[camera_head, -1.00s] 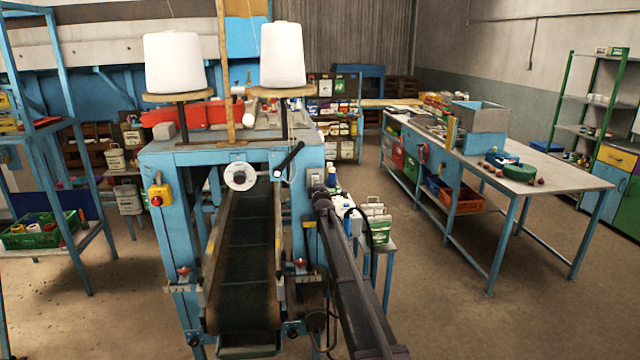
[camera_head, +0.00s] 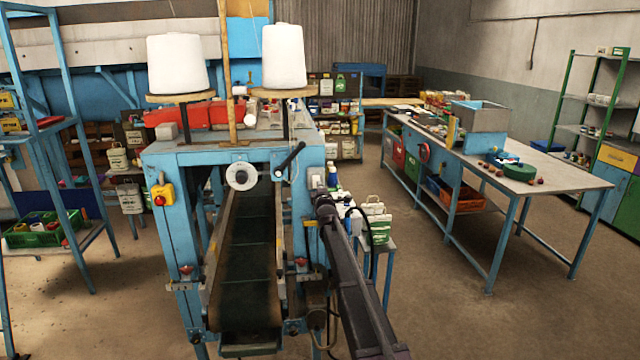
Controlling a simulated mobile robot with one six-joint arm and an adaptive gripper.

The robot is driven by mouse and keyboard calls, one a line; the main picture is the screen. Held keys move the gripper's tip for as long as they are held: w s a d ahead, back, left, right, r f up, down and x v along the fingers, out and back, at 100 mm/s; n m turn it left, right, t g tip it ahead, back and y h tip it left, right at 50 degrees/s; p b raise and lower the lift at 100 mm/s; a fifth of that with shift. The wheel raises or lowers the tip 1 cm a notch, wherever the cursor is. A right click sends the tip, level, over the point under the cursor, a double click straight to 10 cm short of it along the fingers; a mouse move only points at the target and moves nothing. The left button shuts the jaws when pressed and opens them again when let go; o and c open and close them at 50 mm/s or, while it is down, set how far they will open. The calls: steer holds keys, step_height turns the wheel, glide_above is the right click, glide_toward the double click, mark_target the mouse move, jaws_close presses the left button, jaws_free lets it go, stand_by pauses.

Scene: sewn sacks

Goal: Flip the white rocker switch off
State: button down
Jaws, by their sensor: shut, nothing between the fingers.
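A small pale switch plate (camera_head: 317,178), which seems to carry the white rocker switch, is on the right front post of the blue sewing machine frame (camera_head: 222,155). The rocker is too small to tell which way it is tipped. My dark arm reaches up from the bottom right. My gripper (camera_head: 322,198) is at its far end, shut and empty, close below the plate in the picture. The arm hides the fingertips in part, and I cannot tell whether they touch the post.
A yellow box with a red button (camera_head: 161,195) is on the left post. A dark conveyor belt (camera_head: 247,255) runs between the posts. A black-handled lever (camera_head: 289,160) sticks out beside the plate. Open floor separates these from the long workbench (camera_head: 560,178).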

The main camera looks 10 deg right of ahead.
steer(key=s, duration=0.7)
steer(key=shift+r+p, duration=0.35)
steer(key=shift+r, duration=0.05)
steer(key=s+f+m+g+b, duration=0.3)
steer(key=s+f+m+g, duration=0.6)
steer(key=s+f, duration=1.05)
steer(key=s+f+m+g, duration=0.2)
steer(key=s+m+g, duration=0.1)
steer(key=s, duration=0.7)
steer(key=s+f+m+g+b, duration=0.1)
steer(key=s+f+m+g, duration=0.1)
steer(key=s, duration=0.8)
steer(key=s+d+f+m+g+b, duration=0.1)
steer(key=s+m+g, duration=0.3)
steer(key=s, duration=0.6)
steer(key=shift+s+f+g, duration=0.15)
steer(key=shift+f+g, duration=0.55)
steer(key=shift+f, duration=0.15)
